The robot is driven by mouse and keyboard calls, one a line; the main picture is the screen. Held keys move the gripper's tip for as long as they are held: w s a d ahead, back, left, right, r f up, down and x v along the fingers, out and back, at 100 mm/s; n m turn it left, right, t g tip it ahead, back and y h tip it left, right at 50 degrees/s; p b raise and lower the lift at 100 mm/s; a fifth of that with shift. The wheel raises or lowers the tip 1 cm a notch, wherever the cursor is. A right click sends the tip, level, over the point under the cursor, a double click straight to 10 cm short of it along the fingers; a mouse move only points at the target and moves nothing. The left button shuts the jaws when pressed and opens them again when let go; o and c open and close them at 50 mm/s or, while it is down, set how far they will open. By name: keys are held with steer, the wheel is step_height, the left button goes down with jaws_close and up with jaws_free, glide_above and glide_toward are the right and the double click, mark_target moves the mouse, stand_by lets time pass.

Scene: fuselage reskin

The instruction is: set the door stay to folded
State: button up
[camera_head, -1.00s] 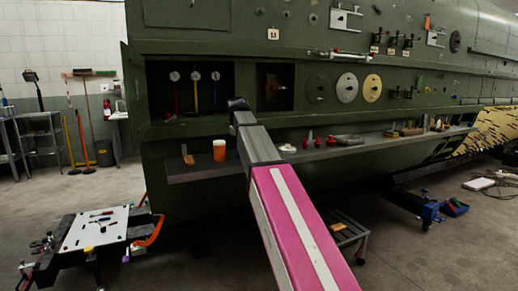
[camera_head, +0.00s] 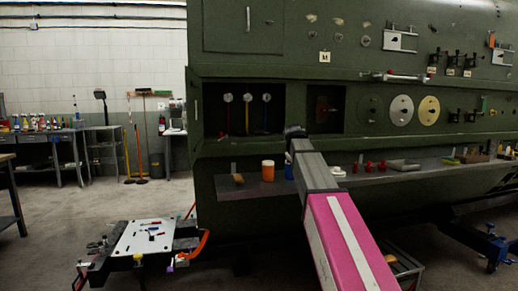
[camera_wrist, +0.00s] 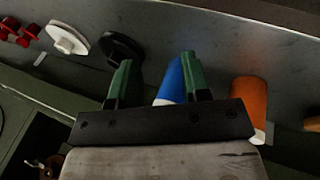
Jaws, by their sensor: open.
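I cannot tell for sure which part is the door stay. A pale horizontal rod with red ends (camera_head: 400,77) is fixed on the green fuselage wall, right of my gripper in the head view; it may be the stay. My gripper (camera_head: 295,131) is in front of the wall, near the edge of the dark square recess (camera_head: 325,112). In the wrist view my gripper (camera_wrist: 157,80) has its two green fingers apart. A blue cylinder (camera_wrist: 171,82) shows between them, seemingly on the shelf beyond, and nothing is visibly held.
A shelf (camera_head: 228,190) runs along the wall, bearing an orange cylinder (camera_head: 268,171), red pieces (camera_head: 368,167) and a grey tray (camera_head: 403,165). A low cart with a white board (camera_head: 145,237) stands at left. Floor (camera_head: 60,225) is clear farther left.

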steer(key=w+a+r+n+y, duration=0.1)
steer(key=a+r+n+y, duration=0.15)
steer(key=a+r, duration=1.2)
steer(key=w+a+r+n+y, duration=0.15)
steer(key=a+r+y, duration=0.25)
steer(key=a+r, duration=1.05)
steer(key=shift+m+h, duration=0.25)
steer(key=shift+m, duration=0.25)
steer(key=x, duration=0.5)
steer(key=s+a+x, duration=0.1)
steer(key=x, duration=0.3)
steer(key=a+x, duration=0.1)
steer(key=x, duration=0.4)
steer(key=shift+s+a+f, duration=0.1)
steer(key=shift+a+f, duration=0.2)
jaws_close()
